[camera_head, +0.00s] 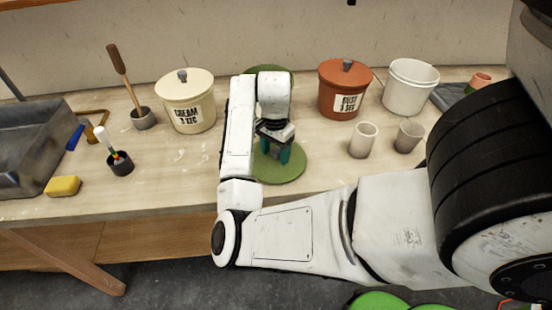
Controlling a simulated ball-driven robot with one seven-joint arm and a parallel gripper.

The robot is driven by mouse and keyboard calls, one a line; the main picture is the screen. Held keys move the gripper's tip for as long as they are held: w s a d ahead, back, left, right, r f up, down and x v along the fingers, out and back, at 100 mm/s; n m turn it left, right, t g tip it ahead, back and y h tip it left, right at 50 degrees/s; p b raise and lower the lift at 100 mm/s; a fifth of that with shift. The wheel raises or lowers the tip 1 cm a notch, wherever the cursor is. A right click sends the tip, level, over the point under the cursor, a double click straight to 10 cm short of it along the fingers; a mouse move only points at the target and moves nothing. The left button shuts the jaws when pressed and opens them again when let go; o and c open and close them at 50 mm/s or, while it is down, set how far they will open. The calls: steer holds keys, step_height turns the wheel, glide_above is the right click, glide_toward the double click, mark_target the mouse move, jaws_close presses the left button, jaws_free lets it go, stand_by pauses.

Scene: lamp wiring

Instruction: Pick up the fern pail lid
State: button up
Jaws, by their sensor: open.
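A flat round green disc (284,174), which looks like the fern pail lid, lies on the bench top near its front edge. My gripper (276,156) points down over the disc with its teal fingers open. The fingers hide the middle of the disc, so I cannot tell whether a knob stands between them or whether they touch it. A green rim (262,70), probably of the fern pail, shows behind my arm. My arm hides most of that thing.
A cream lidded pail (187,115) stands left, a rust lidded pail (341,92) and a white bucket (410,88) right. Two cups (363,141) (409,137) stand right of the disc. A grey sink (32,148), a yellow sponge (63,187) and a dark pot (120,164) are at left.

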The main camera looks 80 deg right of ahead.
steer(key=shift+c, duration=0.3)
jaws_close()
steer(key=shift+r, duration=0.1)
